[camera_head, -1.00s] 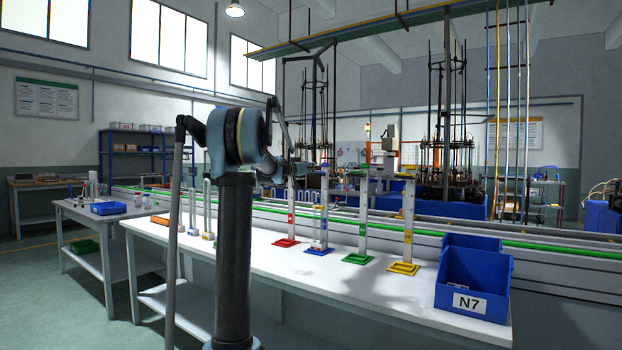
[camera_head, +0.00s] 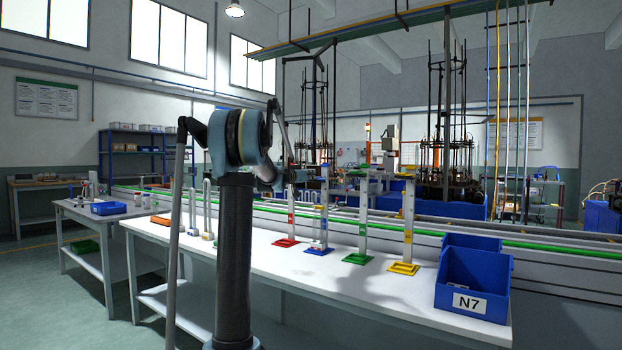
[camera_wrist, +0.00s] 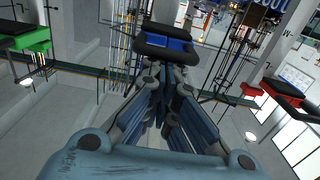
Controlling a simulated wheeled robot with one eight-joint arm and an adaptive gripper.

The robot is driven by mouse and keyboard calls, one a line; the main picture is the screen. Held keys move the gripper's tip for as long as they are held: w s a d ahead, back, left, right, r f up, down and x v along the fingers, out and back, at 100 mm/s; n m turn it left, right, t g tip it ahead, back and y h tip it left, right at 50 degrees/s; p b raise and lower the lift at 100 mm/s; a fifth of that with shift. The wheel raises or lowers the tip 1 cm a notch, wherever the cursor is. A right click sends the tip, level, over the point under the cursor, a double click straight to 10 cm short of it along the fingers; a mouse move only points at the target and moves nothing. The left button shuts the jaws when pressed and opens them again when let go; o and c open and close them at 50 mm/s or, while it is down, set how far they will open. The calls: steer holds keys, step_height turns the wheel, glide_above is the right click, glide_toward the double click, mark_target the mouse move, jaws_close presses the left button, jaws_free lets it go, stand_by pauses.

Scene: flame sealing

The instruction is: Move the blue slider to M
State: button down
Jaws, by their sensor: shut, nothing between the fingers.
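The blue slider (camera_wrist: 165,50) looks like a dark block with blue faces on a white post. It is at the upper middle of the wrist view. My gripper (camera_wrist: 165,75) is shut and empty, its tips close to the block; whether they touch is unclear. In the head view, the blue-based stand (camera_head: 319,249) is between the red and green ones. Its slider is too small to tell from the blue marks on the post, and the letter M is not readable.
The red stand (camera_head: 286,242), green stand (camera_head: 357,258) and yellow stand (camera_head: 403,268) share the white table (camera_head: 330,290). A blue N7 bin (camera_head: 472,287) is at the right end. Glass tubes (camera_head: 206,210) and an orange tray (camera_head: 160,220) are at the left.

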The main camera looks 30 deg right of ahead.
step_height(320, 180, down, 5)
steer(key=shift+r, duration=0.15)
stand_by(1.2)
steer(key=shift+r, duration=0.75)
steer(key=v, duration=1)
stand_by(0.3)
stand_by(0.4)
